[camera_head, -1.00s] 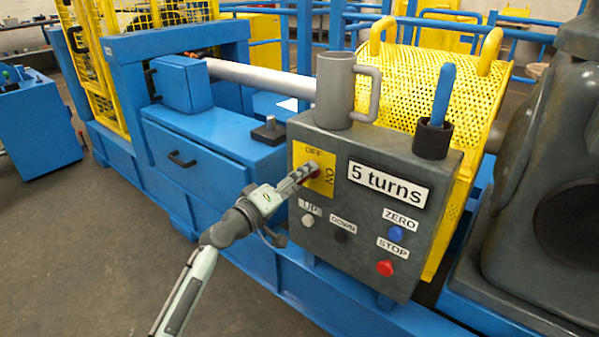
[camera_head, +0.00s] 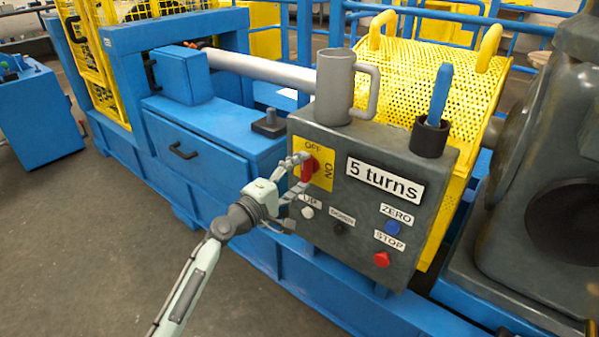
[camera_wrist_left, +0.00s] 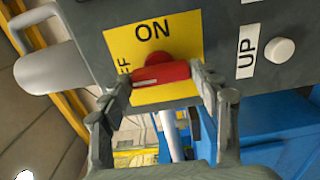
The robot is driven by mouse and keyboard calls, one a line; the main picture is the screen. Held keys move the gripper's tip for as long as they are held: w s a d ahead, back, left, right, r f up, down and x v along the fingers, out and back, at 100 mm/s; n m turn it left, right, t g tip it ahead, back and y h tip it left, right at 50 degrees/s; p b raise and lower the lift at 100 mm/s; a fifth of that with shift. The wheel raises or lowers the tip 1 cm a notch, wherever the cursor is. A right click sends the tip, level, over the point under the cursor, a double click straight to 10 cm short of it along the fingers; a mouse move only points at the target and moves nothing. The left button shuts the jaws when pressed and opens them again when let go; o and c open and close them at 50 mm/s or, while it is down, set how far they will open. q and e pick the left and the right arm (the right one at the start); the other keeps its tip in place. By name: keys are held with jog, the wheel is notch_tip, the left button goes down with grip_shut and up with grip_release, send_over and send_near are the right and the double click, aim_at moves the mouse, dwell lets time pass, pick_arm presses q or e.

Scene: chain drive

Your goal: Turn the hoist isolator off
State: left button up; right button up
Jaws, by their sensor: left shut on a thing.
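The hoist isolator is a red handle (camera_head: 308,169) on a yellow plate (camera_head: 326,181) with OFF at its top and ON at its right, on the front of a grey control box (camera_head: 345,225). My left gripper (camera_head: 299,178) is at the handle, one finger above and one below. In the left wrist view the red handle (camera_wrist_left: 161,75) spans between the fingertips of my left gripper (camera_wrist_left: 165,85), which is shut on it. There the bar lies level, below ON and lengthwise towards the partly hidden OFF. My right gripper is not in view.
The box carries a "5 turns" label (camera_head: 385,181), a blue ZERO button (camera_head: 393,227), a red STOP button (camera_head: 381,259) and white UP button (camera_head: 307,211). A grey mug (camera_head: 333,88) and a blue-handled tool (camera_head: 440,95) in a black cup stand on top.

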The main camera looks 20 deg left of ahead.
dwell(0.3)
pick_arm(q)
jog(key=o, duration=1.2)
jog(key=shift+c, duration=0.2)
jog(key=v, duration=1.2)
